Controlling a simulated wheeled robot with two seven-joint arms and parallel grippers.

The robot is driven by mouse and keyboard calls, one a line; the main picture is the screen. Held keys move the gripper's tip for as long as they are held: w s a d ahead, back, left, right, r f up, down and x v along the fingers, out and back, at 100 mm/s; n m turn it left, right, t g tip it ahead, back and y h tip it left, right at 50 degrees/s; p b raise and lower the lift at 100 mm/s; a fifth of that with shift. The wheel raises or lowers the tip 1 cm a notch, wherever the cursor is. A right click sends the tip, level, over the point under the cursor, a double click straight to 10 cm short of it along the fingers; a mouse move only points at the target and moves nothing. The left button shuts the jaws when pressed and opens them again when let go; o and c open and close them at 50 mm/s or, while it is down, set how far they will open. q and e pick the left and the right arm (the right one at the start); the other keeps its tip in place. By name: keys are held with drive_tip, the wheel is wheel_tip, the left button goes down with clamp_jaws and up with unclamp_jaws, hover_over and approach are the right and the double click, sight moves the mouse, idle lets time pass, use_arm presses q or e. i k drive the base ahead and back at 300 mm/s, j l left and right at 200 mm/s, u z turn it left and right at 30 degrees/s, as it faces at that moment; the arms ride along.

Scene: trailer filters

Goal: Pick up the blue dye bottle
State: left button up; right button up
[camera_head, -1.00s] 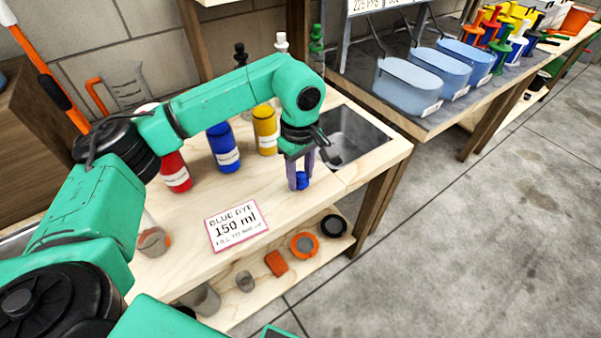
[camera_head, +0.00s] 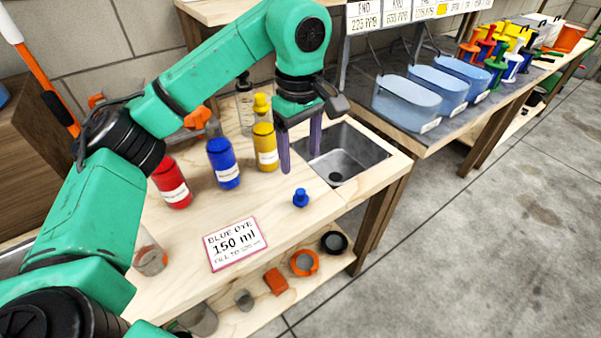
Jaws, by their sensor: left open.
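The blue dye bottle (camera_head: 223,163) stands upright on the wooden bench between a red bottle (camera_head: 172,183) and a yellow bottle (camera_head: 265,147). It has a white label, and no cap shows on it. A small blue cap (camera_head: 301,198) lies on the bench, to the right of the bottles and nearer me. My left gripper (camera_head: 301,170) is open and empty above the bench, right of the yellow bottle, with its purple fingers pointing down. It is apart from the blue bottle and the cap. My right gripper is not in view.
A sign reading "BLUE DYE 150 ml" (camera_head: 235,243) lies at the bench front. A metal sink (camera_head: 350,158) is set into the right end. A glass beaker (camera_head: 150,258) stands at the front left. Clear bench lies between bottles and sign.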

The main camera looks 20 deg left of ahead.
sight(219, 149)
drive_tip(key=k+l, duration=0.25)
drive_tip(key=k, duration=0.2)
drive_tip(key=k+l, duration=0.25)
drive_tip(key=k, duration=0.25)
